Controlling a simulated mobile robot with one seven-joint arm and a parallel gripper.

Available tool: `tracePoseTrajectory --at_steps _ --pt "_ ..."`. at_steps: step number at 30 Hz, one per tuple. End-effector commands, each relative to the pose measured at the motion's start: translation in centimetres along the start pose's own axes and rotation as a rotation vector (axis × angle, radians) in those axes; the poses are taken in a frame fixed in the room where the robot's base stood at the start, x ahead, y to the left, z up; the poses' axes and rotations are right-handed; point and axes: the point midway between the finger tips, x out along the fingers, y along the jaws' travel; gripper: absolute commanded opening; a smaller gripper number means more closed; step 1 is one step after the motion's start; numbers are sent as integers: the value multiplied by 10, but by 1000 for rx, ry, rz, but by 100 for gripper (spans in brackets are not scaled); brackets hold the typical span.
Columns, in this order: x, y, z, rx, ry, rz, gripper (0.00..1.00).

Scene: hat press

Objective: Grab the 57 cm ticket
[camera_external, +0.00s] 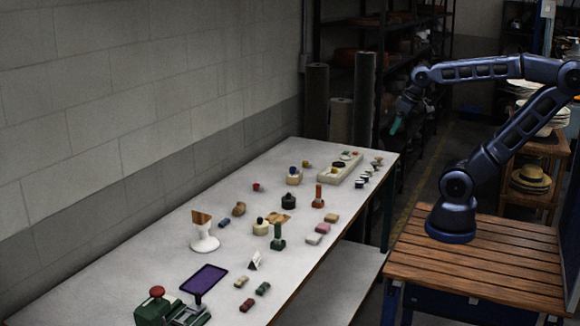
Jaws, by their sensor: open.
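A small white folded card (255,261) stands on the table near its front part, behind the purple-topped stand. It has dark marks that are too small to read, so I cannot tell whether it is the 57 cm ticket. My gripper (397,125), with green fingertips, hangs in the air above the far right end of the table. It is open and seems empty, well away from the card.
The long white table (120,262) holds several small blocks. A green stamp-like piece (278,238) stands behind the card, a purple panel (204,281) to its front left. A white stand (203,235), green press (165,309) and pale tray (329,176) are also there.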

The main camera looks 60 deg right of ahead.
Motion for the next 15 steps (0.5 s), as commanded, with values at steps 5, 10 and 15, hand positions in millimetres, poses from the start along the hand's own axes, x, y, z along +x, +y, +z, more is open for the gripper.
tracePoseTrajectory --at_steps 5,10,15 --pt "4 -14 -33 -13 -30 -17 76" --pt "13 -36 -74 -27 -64 -36 76" --pt "26 -63 -113 -39 -98 -50 76"
